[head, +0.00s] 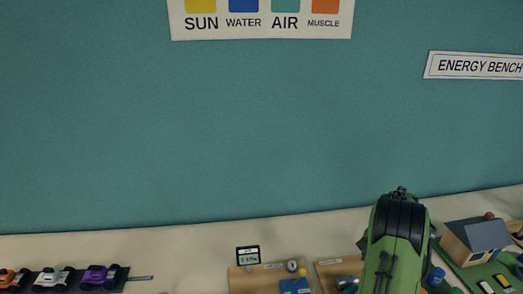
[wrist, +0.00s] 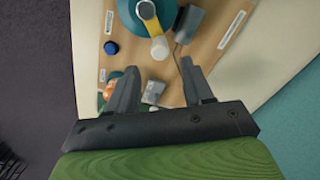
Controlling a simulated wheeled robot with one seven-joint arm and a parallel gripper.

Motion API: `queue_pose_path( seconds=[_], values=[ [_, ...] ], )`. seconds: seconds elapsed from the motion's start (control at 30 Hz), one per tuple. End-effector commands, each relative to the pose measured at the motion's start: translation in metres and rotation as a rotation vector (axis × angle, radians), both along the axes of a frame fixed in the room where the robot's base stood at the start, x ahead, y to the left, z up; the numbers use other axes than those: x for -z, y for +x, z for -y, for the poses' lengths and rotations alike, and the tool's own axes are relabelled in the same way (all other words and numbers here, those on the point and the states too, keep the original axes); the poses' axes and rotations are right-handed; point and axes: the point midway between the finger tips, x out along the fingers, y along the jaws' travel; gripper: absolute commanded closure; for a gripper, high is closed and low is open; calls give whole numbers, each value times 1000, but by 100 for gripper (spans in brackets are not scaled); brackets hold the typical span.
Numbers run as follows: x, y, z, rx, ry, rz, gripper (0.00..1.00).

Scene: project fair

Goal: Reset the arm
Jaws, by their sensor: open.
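My green arm (head: 398,245) with black joint covers reaches up at the lower right of the head view, in front of the table. Its fingers do not show clearly there. In the wrist view my gripper (wrist: 160,92) has two dark fingers spread apart, with nothing held between them. Beyond the fingers lies a wooden board (wrist: 222,40) with a teal round thing (wrist: 128,12), a yellow strip, a white cylinder (wrist: 159,48) and a small grey box (wrist: 153,92). I cannot tell how far the fingers are above it.
The table (head: 190,252) holds toy cars (head: 53,279) at left, a small display (head: 248,256), wooden boards with small parts in the middle, and a model house (head: 475,239) at right. A teal wall (head: 220,140) with signs stands behind. A dark blue cap (wrist: 111,47) lies on the board.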

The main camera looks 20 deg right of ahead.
Motion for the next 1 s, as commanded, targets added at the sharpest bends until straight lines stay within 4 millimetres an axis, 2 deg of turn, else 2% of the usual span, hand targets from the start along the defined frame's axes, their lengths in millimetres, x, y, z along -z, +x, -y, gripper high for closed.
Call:
queue_pose_path(
  seconds=[0.07,0.17,0.27,0.3,0.43,0.5,0.6,0.7,0.8,0.9,1.0],
  values=[
    [-2,1,-1,-4,-1,3,49],
    [-24,11,-19,-51,-13,27,49],
    [-70,25,-64,-171,-39,82,49],
    [-90,28,-88,-231,-50,105,49],
    [-145,19,-169,-441,-87,183,49],
    [-167,3,-212,-564,-112,224,49],
    [-188,-32,-268,-740,-152,281,49],
    [-194,-76,-314,-918,-199,334,49],
    [-187,-120,-344,-1076,-248,380,49],
    [-176,-150,-359,-1184,-288,411,49],
    [-170,-164,-363,-1237,-308,423,49]
  ],
)
